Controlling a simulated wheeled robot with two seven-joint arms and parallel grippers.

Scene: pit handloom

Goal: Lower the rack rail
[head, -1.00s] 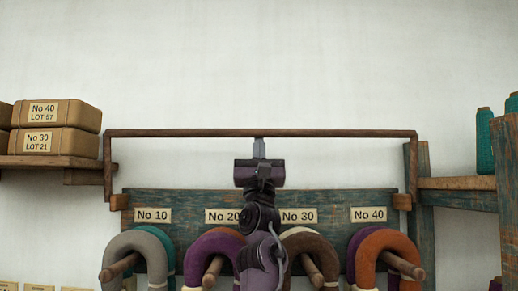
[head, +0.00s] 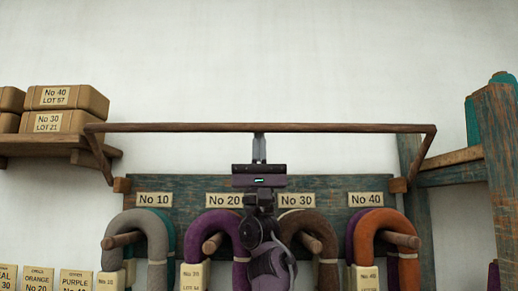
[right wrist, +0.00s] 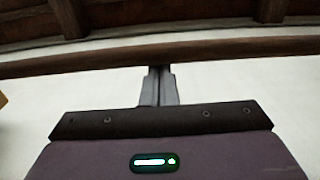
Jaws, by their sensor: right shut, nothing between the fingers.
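The rack rail (head: 345,128) is a long thin brown wooden bar across the top of the rack. Its two short side arms lean outward toward me from small wooden blocks on the board. My right gripper (head: 259,140) is shut and empty, pointing up, with its fingertips at the middle of the rail. In the right wrist view, the fingertips (right wrist: 157,72) reach the lower edge of the rail (right wrist: 230,50); whether they touch it or are just short of it, I cannot tell. My left gripper is not in view.
The blue-green board (head: 330,184) carries number labels and pegs hung with yarn hanks (head: 375,225). Boxes (head: 65,98) sit on a shelf at left. A weathered post (head: 500,180) and teal spools stand at right. The wall above is clear.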

